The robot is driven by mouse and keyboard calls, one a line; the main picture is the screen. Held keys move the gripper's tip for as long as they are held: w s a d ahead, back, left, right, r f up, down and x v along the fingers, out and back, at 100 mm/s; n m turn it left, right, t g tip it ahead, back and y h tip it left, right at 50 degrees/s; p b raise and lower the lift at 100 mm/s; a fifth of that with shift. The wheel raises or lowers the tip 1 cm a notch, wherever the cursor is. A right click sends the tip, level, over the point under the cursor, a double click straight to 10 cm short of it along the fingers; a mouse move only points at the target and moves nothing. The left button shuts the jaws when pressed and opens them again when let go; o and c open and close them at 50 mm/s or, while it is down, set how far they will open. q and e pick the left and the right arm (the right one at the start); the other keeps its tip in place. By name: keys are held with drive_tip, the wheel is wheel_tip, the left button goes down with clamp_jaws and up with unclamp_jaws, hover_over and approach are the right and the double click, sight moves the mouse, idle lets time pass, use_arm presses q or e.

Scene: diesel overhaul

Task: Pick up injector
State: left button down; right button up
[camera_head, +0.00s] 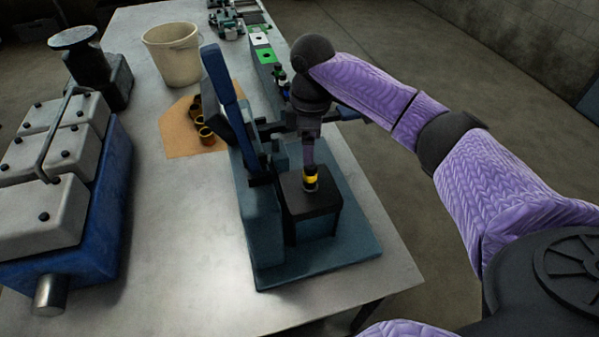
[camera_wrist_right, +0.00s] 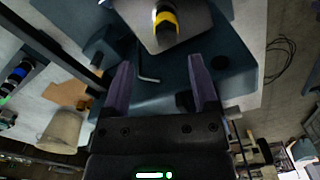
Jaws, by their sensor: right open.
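The injector (camera_head: 311,180), dark with a yellow band, stands upright in the dark block (camera_head: 312,205) of a teal bench fixture (camera_head: 330,255). It also shows at the top of the right wrist view, where its yellow band (camera_wrist_right: 165,18) faces the camera. My right gripper (camera_head: 309,155) is right by the top of the injector in the head view. In the right wrist view its two purple fingers (camera_wrist_right: 159,75) are spread apart with nothing between them, and the injector lies beyond the tips. My left gripper is not in view.
The fixture's tall blue lever (camera_head: 224,90) stands left of my gripper. A beige bucket (camera_head: 172,58) and a brown sheet (camera_head: 178,140) with brass-coloured rings are behind. A blue engine block (camera_head: 75,225) fills the left. The table front is clear.

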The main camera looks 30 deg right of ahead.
sight(310, 171)
drive_tip(key=f, duration=0.1)
drive_tip(key=s+f, duration=0.1)
drive_tip(key=shift+s+f, duration=0.15)
drive_tip(key=shift+f, duration=0.25)
wheel_tip(310, 171, down, 5)
drive_tip(key=shift+r+b, duration=0.15)
drive_tip(key=shift+b, duration=0.15)
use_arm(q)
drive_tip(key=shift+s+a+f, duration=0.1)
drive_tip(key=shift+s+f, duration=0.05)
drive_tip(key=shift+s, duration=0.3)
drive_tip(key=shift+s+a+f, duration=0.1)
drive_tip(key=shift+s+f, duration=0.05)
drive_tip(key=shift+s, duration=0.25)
use_arm(e)
drive_tip(key=shift+w, duration=0.2)
drive_tip(key=shift+c, duration=0.3)
drive_tip(key=shift+c, duration=1.3)
clamp_jaws()
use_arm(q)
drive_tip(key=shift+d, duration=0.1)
